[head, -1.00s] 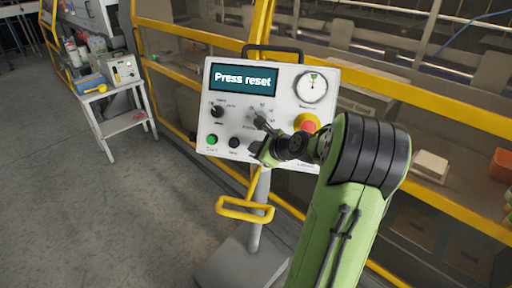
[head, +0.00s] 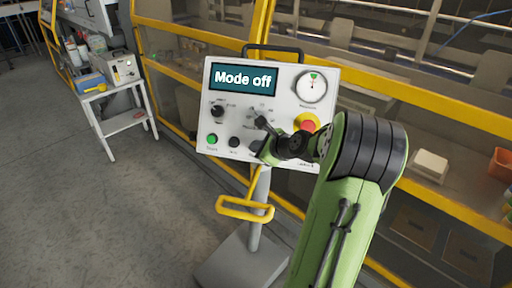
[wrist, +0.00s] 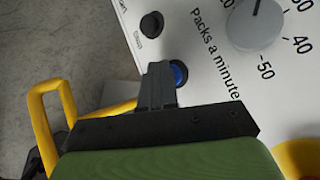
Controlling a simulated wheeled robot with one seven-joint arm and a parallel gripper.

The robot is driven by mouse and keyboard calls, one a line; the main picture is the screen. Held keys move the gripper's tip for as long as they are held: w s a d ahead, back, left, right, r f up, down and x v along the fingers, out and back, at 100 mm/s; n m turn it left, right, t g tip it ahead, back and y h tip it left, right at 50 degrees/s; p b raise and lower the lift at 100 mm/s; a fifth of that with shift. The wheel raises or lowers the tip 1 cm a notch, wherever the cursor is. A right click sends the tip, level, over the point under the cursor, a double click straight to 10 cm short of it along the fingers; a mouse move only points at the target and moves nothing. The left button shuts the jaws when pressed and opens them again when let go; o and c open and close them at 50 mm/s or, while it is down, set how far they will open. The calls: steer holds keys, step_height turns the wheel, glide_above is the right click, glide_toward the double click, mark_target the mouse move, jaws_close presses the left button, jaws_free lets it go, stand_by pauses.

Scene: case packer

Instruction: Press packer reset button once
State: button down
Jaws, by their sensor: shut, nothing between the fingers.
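The white control panel (head: 225,112) stands on a post, and its screen (head: 244,78) reads "Mode off". In the wrist view a blue button (wrist: 181,71) sits in a dark ring below the "Packs a minute" dial (wrist: 257,27). My gripper (wrist: 160,70) is shut and empty, with its fingertips at the blue button and covering part of it. I cannot tell whether they touch it. In the head view my gripper (head: 263,150) is at the panel's lower middle and hides the blue button. No reset label is readable.
A black stop button (wrist: 152,24) is near my fingertips. The panel also has a green button (head: 211,138), a red emergency button (head: 307,122) and a gauge (head: 312,86). A yellow handle (head: 245,209) projects below. Yellow-framed guarding stands behind; open floor lies left.

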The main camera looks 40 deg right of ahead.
stand_by(0.3)
steer(key=shift+s+a+r+p, duration=0.3)
steer(key=shift+s+a+r, duration=0.1)
steer(key=shift+a, duration=0.2)
steer(key=shift+s+a+r+p, duration=0.3)
steer(key=shift+s+a+r, duration=0.1)
steer(key=shift+a, duration=0.2)
steer(key=shift+s+a+r+p, duration=0.25)
steer(key=shift+s+a+r, duration=0.15)
steer(key=shift+a, duration=0.25)
steer(key=shift+s+a+r+p, duration=0.3)
steer(key=shift+a+r, duration=0.15)
steer(key=shift+a, duration=0.15)
